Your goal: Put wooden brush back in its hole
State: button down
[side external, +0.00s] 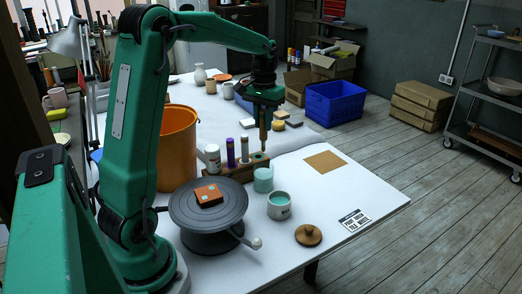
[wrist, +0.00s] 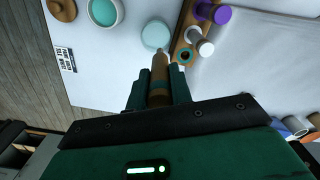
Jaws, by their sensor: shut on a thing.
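My gripper (side external: 265,100) is shut on the wooden brush (side external: 263,132), which hangs roughly upright with its lower end close to the right end of the wooden holder block (side external: 236,174). In the wrist view the brush (wrist: 159,72) sits between both fingers of my gripper (wrist: 159,84). There the empty, teal-ringed hole (wrist: 186,56) in the block lies to the right of the brush's far end. The gap in height between brush and hole is hard to tell.
A pale teal jar (side external: 263,181) stands close in front of the block's right end. A teal-filled cup (side external: 279,206), a wooden lid (side external: 308,235) and a turntable (side external: 208,212) are nearer. An orange bucket (side external: 176,145) stands left. The table around the brown square (side external: 325,161) is clear.

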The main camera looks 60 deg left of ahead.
jog(key=w+a+f, duration=0.1)
jog(key=w+a, duration=0.1)
jog(key=a, duration=0.4)
jog(key=shift+a+f, duration=0.15)
jog(key=shift+a, duration=0.25)
jog(key=shift+w+f, duration=0.1)
jog(key=shift+f, duration=0.05)
jog(key=shift+f, duration=1.7)
jog(key=shift+f, duration=0.65)
jog(key=shift+f, duration=0.7)
jog(key=shift+f, duration=0.35)
jog(key=shift+f, duration=0.6)
jog(key=shift+f, duration=0.5)
